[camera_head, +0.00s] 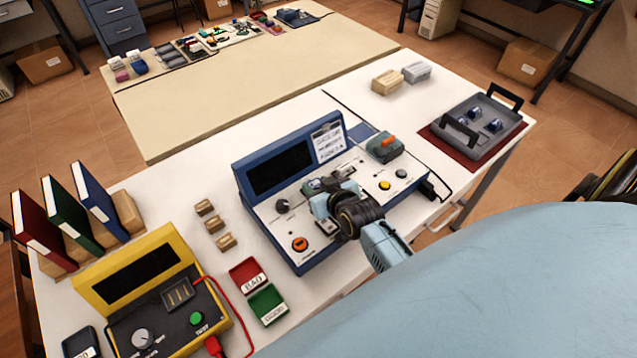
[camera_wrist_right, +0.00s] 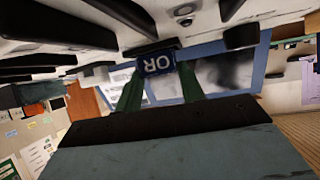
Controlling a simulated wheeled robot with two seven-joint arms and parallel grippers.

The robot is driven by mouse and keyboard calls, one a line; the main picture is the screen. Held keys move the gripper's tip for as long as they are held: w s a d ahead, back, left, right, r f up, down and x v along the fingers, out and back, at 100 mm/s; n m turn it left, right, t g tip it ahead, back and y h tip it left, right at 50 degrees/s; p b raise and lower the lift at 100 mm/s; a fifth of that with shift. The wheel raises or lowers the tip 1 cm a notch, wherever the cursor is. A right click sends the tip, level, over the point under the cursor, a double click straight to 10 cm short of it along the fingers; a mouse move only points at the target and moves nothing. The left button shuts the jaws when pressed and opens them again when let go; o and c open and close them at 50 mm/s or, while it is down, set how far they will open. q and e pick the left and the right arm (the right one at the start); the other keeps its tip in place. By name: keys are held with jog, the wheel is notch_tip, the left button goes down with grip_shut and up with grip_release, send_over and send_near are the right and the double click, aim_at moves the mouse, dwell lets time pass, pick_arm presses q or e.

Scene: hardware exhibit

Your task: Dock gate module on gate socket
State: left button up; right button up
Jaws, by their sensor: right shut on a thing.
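My right gripper (camera_head: 322,205) is over the middle of the blue-framed console (camera_head: 290,168). In the right wrist view its green fingers are shut on a small dark blue gate module (camera_wrist_right: 157,63), whose "OR" label appears upside down. The console's white sloping panel carries knobs, an orange button (camera_head: 300,244) and a yellow button (camera_head: 384,185). The gripper and wrist hide part of the panel, including the area around the socket. I cannot tell whether the module touches the socket. My left gripper is out of view.
A grey tray (camera_head: 498,112) with several blue parts stands on a dark red mat at right. A grey-green box (camera_head: 385,147) sits at the console's right. Red (camera_head: 247,274) and green (camera_head: 268,304) bins and a yellow tester (camera_head: 137,262) are left of the console.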

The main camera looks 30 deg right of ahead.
jog(key=shift+f, duration=0.3)
jog(key=o, duration=0.9)
jog(key=shift+c, duration=0.2)
jog(key=shift+s+r, duration=0.1)
jog(key=shift+s+r+p, duration=0.4)
jog(key=shift+s+p, duration=0.1)
jog(key=shift+p, duration=0.2)
jog(key=p+v, duration=0.3)
jog(key=v, duration=0.1)
jog(key=shift+p, duration=0.3)
jog(key=shift+p+v, duration=2.3)
jog(key=shift+v, duration=0.5)
jog(key=shift+f, duration=0.15)
